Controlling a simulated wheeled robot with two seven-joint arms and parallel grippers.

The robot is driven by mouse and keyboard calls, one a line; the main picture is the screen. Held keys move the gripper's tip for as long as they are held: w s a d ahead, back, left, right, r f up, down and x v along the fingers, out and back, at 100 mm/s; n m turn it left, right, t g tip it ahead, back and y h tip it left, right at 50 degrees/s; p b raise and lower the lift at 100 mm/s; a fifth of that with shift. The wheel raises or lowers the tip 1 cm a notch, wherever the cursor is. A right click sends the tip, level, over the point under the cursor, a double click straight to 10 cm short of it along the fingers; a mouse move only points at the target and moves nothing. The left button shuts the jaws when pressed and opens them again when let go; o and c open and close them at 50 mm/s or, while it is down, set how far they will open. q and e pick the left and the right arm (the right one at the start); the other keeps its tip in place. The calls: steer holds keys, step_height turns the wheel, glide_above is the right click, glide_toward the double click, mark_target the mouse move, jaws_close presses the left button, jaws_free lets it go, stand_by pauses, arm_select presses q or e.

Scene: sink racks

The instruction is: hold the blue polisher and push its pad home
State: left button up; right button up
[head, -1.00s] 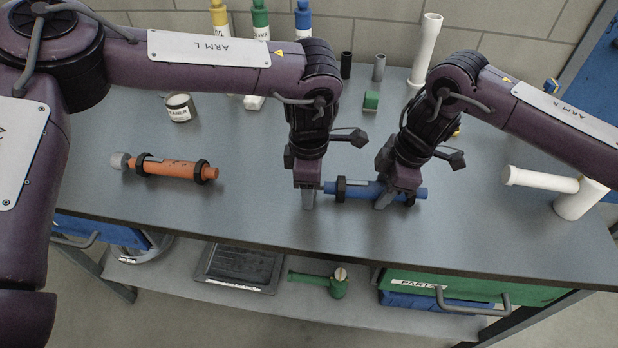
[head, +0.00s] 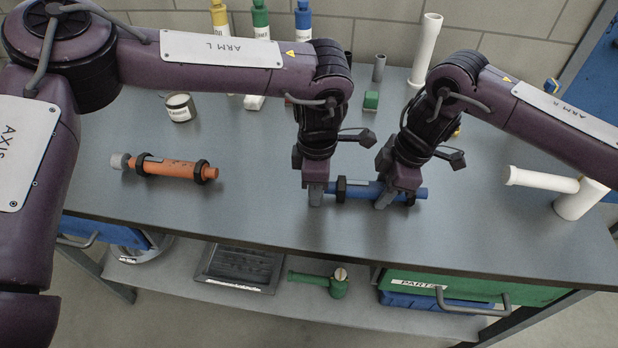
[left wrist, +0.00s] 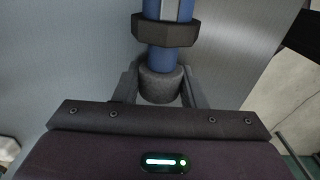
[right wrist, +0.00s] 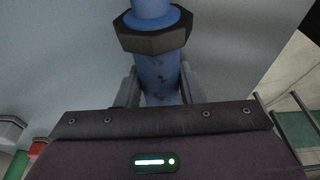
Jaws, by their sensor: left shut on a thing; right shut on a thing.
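The blue polisher (head: 365,189) lies along the bench top near its front edge, with black collars around it. My right gripper (head: 382,204) is shut on its blue body, close to the right-hand collar; the body also shows between the fingers in the right wrist view (right wrist: 158,75). My left gripper (head: 316,200) is shut on the dark grey pad (left wrist: 160,84) at the polisher's left end. In the left wrist view the pad sits in line with the blue body, against its end. Whether a small gap is left there I cannot tell.
An orange polisher (head: 172,169) with a grey pad lies to the left. A can (head: 180,107), a green block (head: 371,100) and bottles (head: 260,20) stand behind. White pipe pieces (head: 541,180) are at the right. The bench between the orange polisher and my left gripper is clear.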

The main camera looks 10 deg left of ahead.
arm_select(q)
steer(key=o, duration=0.9)
steer(key=shift+r, duration=3.5)
arm_select(e)
steer(key=o, duration=1)
